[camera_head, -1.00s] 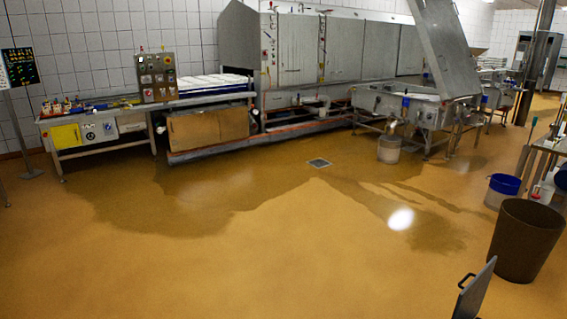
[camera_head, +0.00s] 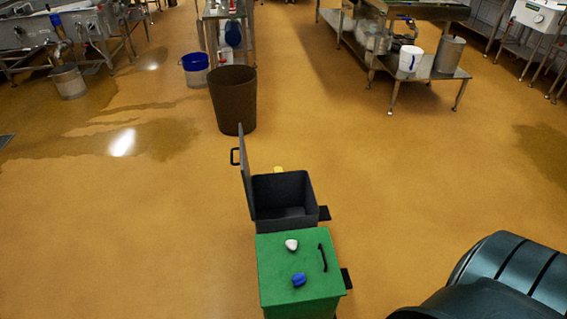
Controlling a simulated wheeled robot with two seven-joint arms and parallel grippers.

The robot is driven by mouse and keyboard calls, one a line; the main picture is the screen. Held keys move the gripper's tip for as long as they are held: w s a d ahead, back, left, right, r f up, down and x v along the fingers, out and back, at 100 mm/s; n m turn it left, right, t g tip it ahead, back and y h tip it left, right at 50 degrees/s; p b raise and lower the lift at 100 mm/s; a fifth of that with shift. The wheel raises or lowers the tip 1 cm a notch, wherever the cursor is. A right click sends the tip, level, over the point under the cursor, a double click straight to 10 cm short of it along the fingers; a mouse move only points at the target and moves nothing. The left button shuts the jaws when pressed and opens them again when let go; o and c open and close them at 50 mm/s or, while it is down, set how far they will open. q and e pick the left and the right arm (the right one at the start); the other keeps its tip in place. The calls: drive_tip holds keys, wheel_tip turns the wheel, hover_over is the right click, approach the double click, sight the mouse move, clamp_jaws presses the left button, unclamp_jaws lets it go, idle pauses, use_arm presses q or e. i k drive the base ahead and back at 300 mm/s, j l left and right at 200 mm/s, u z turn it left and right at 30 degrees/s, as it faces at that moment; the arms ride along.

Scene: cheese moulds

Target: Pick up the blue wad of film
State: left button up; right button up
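The blue wad of film (camera_head: 299,280) lies on the green lid of a bin (camera_head: 272,257), low in the middle of the view. A white wad (camera_head: 291,245) lies on the same lid, a little behind it. A black handle (camera_head: 322,257) is on the lid to the right of both wads. Neither of my grippers shows in the view.
Behind the green bin stands an open dark grey bin (camera_head: 262,190) with its lid raised. A brown barrel (camera_head: 233,100) stands beyond it. A large dark ribbed object (camera_head: 510,275) fills the lower right corner.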

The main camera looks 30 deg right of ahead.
sight(298, 279)
drive_tip(key=i+j+z, duration=0.15)
drive_tip(key=j+z, duration=0.2)
drive_tip(key=i+j+z, duration=0.15)
drive_tip(key=j+z, duration=0.15)
drive_tip(key=i+j+z, duration=0.1)
drive_tip(key=j+z, duration=0.7)
drive_tip(key=z, duration=0.75)
